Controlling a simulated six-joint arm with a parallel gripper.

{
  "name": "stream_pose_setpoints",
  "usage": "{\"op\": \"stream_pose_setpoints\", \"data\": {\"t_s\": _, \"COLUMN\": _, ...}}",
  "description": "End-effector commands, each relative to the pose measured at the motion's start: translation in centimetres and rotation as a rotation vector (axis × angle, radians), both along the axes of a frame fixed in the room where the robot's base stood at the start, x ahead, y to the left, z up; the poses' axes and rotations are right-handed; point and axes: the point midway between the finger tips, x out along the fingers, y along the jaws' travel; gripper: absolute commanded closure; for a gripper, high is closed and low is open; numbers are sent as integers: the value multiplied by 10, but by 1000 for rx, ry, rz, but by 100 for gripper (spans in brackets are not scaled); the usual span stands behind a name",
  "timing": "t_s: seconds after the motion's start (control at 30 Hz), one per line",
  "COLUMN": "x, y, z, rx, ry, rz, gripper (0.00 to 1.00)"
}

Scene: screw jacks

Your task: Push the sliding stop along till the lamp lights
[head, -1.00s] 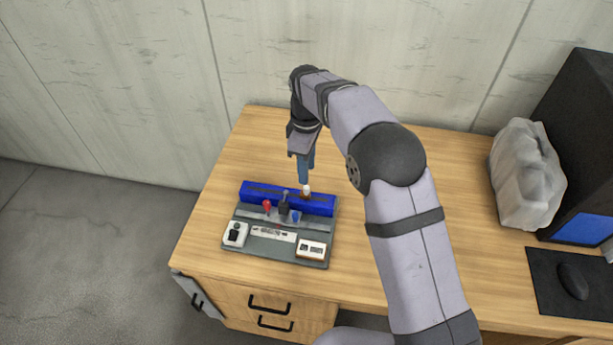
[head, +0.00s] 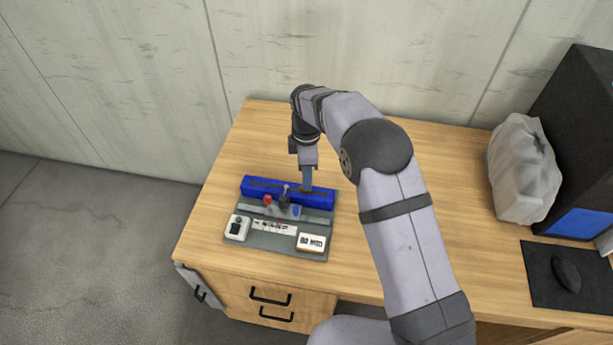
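A grey base plate (head: 286,244) on the desk carries a long blue slotted block (head: 262,188) along its back. In front of the block runs a grey rail with a small dark piece with an upright post (head: 284,200), which looks like the sliding stop. A red marker (head: 268,200) is left of it and a blue marker (head: 295,211) right of it. My gripper (head: 306,188) points down at the right half of the blue block; I cannot tell whether it touches. Its fingers overlap in view, so their opening is unclear. I cannot make out which part is the lamp.
A white box with a dark top (head: 237,228) is at the plate's front left, and a white box with dark markings (head: 311,242) at front right. A white label strip (head: 274,227) lies between. A wrapped bundle (head: 523,170), black case and mouse (head: 567,275) are far right.

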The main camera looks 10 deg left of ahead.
Motion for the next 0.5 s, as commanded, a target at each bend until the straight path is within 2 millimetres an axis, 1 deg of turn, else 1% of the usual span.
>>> {"op": "stream_pose_setpoints", "data": {"t_s": 0.1, "x": 0, "y": 0, "z": -12, "rx": -2, "ry": 3, "rz": 0, "gripper": 68}}
{"op": "stream_pose_setpoints", "data": {"t_s": 0.2, "x": 0, "y": 0, "z": -19, "rx": 0, "ry": 1, "rz": 0, "gripper": 68}}
{"op": "stream_pose_setpoints", "data": {"t_s": 0.33, "x": 0, "y": 0, "z": -23, "rx": 0, "ry": 1, "rz": -1, "gripper": 68}}
{"op": "stream_pose_setpoints", "data": {"t_s": 0.5, "x": 0, "y": 0, "z": -24, "rx": 0, "ry": 0, "rz": -1, "gripper": 68}}
